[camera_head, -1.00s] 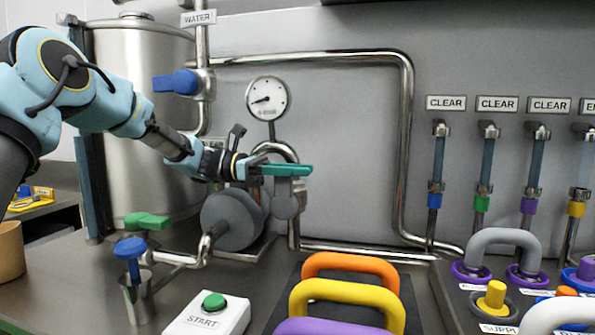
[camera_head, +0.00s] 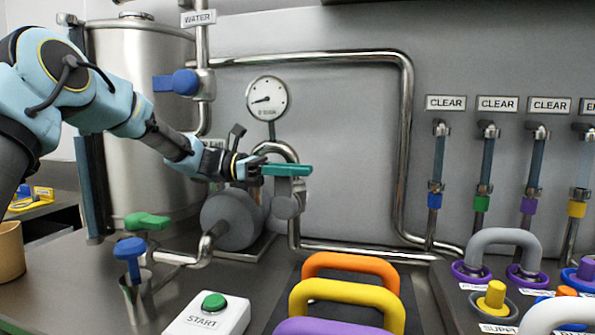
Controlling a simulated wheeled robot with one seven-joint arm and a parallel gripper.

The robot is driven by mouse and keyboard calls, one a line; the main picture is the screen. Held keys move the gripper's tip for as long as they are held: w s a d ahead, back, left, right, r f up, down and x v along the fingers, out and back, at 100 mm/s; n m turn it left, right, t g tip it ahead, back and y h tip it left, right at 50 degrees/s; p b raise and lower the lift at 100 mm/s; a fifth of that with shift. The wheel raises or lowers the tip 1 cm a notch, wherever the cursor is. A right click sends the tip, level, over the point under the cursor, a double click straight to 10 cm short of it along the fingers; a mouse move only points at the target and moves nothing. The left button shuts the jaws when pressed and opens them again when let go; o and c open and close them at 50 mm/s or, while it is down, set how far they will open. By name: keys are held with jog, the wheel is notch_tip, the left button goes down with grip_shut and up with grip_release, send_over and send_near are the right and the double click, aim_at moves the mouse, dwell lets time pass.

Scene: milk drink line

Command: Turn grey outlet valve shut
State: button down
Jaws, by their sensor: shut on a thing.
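My gripper (camera_head: 256,168) is shut on the left end of a teal-green lever handle (camera_head: 290,170). The handle lies level, pointing right, across the top of a grey valve body (camera_head: 285,207) on a steel pipe, right of a grey pump (camera_head: 232,219). My gripper hides the handle's left end. A dark grey lever (camera_head: 236,136) stands tilted just above my gripper, and I cannot tell what it belongs to. The only handle seen in the jaws is teal-green, not grey.
A steel tank (camera_head: 145,120) stands behind my arm. A blue valve handle (camera_head: 176,83), a green handle (camera_head: 147,220) and a gauge (camera_head: 267,98) are close by. Orange (camera_head: 350,262) and yellow (camera_head: 345,292) hoops and a START button box (camera_head: 207,318) stand in front.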

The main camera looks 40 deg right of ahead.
jog(key=shift+r+p, duration=0.1)
jog(key=shift+p, duration=0.3)
jog(key=shift+s+d+f+t+y+p, duration=0.4)
jog(key=shift+s+f+t+y+p, duration=0.45)
jog(key=shift+p, duration=0.9)
jog(key=shift+s+d+f+t+y+p, duration=0.5)
jog(key=shift+t+p, duration=0.7)
jog(key=shift+p, duration=0.5)
jog(key=shift+s+d+f+t+y+p, duration=0.25)
jog(key=shift+s+f+t+y+p, duration=0.45)
jog(key=shift+p, duration=1.05)
jog(key=shift+w+r+t, duration=0.15)
jog(key=shift+w+t, duration=0.1)
jog(key=shift+t, duration=0.1)
jog(key=c, duration=0.7)
grip_release()
